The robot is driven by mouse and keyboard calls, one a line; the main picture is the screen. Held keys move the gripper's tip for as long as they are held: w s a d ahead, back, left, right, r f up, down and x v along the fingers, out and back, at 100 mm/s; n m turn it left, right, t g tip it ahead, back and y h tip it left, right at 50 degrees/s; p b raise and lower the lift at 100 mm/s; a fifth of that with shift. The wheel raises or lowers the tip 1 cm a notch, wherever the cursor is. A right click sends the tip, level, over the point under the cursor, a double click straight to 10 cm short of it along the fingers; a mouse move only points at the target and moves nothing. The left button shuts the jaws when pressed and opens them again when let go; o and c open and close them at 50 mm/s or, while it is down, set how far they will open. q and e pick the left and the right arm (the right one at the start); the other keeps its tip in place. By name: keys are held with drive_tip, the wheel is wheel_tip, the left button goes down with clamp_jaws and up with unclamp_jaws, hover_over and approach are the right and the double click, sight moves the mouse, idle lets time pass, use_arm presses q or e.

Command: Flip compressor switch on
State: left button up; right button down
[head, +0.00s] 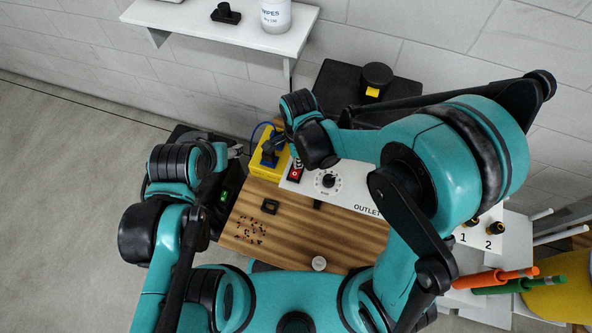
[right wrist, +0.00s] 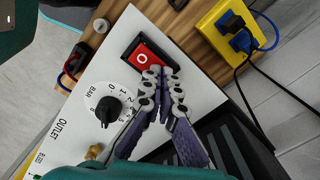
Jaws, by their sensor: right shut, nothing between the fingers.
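The compressor switch is a red rocker in a black frame (right wrist: 134,62) on a white panel. It also shows in the head view (head: 295,173), partly covered by my right gripper. The white panel (right wrist: 98,68) carries a black dial marked BAR (right wrist: 108,110) and the word OUTLET. My right gripper (right wrist: 160,72) is shut and empty, its fingertips at the lower right part of the rocker; I cannot tell whether they touch it. In the head view its fingers are mostly hidden behind my right wrist. My left gripper (head: 236,150) shows only in part at the left.
A yellow socket box (right wrist: 226,32) with blue plugs and black cables stands beside the panel. A wooden top (head: 300,235) carries small loose parts and a white round piece. A white shelf (head: 225,25) with a bottle is on the wall. Orange and green handles stick out at the right.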

wheel_tip(320, 180, up, 7)
drive_tip(key=p, duration=0.5)
idle(0.4)
idle(0.4)
